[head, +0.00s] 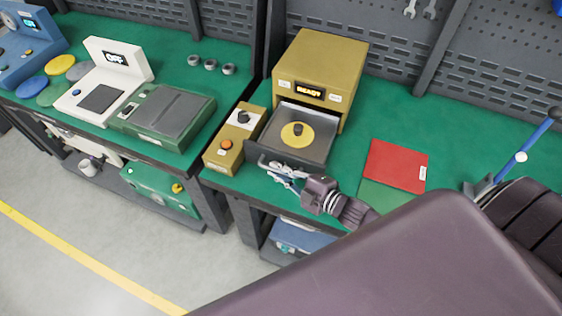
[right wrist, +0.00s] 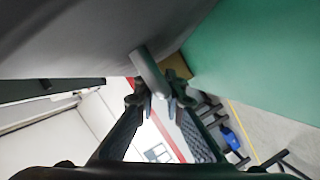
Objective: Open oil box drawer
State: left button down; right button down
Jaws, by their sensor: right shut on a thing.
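The oil box (head: 318,68) is a yellow cabinet with a lit "READY" display, standing on the green bench top. Its grey drawer (head: 316,125) is pulled out at the front. A yellow disc (head: 297,139) with a dark knob lies inside the drawer. My right gripper (head: 278,168) is at the front of the drawer. In the right wrist view its fingers (right wrist: 160,98) are closed around a grey bar, the drawer handle (right wrist: 150,72). The fingers partly hide the handle in the head view. My left gripper is not in view.
A yellow control box (head: 234,140) with an orange button stands just left of the drawer. A red pad (head: 397,165) and a green pad (head: 385,196) lie to the right. A scale (head: 105,85) and a green device (head: 165,115) stand on the left bench (head: 180,55).

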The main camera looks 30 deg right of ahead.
jog(key=shift+s+a+r, duration=0.15)
jog(key=shift+s+a, duration=0.2)
jog(key=shift+a, duration=0.1)
jog(key=shift+s+a, duration=0.5)
jog(key=shift+a, duration=0.05)
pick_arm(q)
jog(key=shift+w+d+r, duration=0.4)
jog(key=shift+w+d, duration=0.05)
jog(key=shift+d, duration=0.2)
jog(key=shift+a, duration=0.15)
pick_arm(e)
jog(key=c, duration=2.3)
grip_release()
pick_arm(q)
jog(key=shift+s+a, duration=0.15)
